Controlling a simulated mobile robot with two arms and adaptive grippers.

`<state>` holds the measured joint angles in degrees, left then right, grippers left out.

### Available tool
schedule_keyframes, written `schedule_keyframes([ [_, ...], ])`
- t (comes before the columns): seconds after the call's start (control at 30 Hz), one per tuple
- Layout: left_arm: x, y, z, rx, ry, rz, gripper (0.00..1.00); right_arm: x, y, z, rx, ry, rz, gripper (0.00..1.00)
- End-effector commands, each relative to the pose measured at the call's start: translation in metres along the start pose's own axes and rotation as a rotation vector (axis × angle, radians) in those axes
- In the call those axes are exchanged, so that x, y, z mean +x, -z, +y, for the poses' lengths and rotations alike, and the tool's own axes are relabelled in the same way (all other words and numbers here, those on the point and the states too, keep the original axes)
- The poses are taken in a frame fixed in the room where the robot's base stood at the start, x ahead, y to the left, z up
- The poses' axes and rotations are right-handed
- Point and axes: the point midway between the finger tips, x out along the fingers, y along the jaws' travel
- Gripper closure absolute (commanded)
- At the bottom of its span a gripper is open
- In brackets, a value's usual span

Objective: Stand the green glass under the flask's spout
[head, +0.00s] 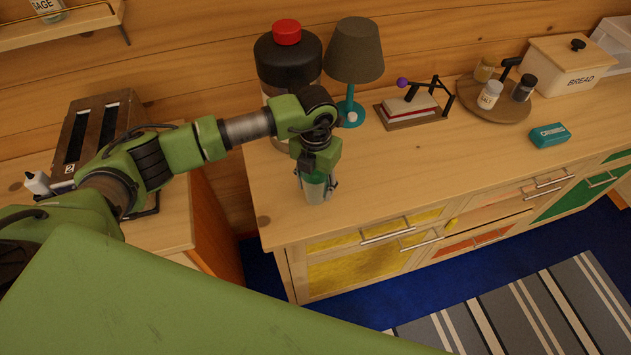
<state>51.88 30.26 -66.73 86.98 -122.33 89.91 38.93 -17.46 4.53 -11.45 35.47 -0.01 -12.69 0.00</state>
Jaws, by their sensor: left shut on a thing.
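The flask (287,60) is large and dark with a red cap and a pale band. It stands at the back of the wooden counter, near its left end. My left arm covers its lower part, and I cannot make out its spout. My left gripper (318,183) points down in front of the flask, shut on the green glass (315,192). The glass is upright near the counter's front left; I cannot tell whether its base touches the counter. My right gripper is not in view.
A lamp (354,52) with a teal base stands right of the flask. Further right are a book holder (412,108), a round spice tray (495,105), a bread box (570,65) and a teal crackers box (549,135). The counter's middle front is clear. A toaster (98,130) stands left, across a gap.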

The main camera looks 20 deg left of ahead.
Motion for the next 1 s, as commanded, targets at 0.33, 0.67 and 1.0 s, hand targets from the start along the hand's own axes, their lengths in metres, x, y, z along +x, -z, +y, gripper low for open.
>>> schedule_keyframes([
  [0.33, 0.002, 0.0, 0.0, 0.0, 0.0, 0.0, 0.38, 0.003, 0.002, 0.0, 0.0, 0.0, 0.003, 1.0],
  [0.67, -0.002, 0.0, 0.0, -0.001, 0.0, 0.0, 0.38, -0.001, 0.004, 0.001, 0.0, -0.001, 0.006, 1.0],
  [1.0, -0.06, -0.002, 0.0, 0.001, 0.0, -0.007, 0.38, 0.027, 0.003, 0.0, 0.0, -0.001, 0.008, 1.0],
])
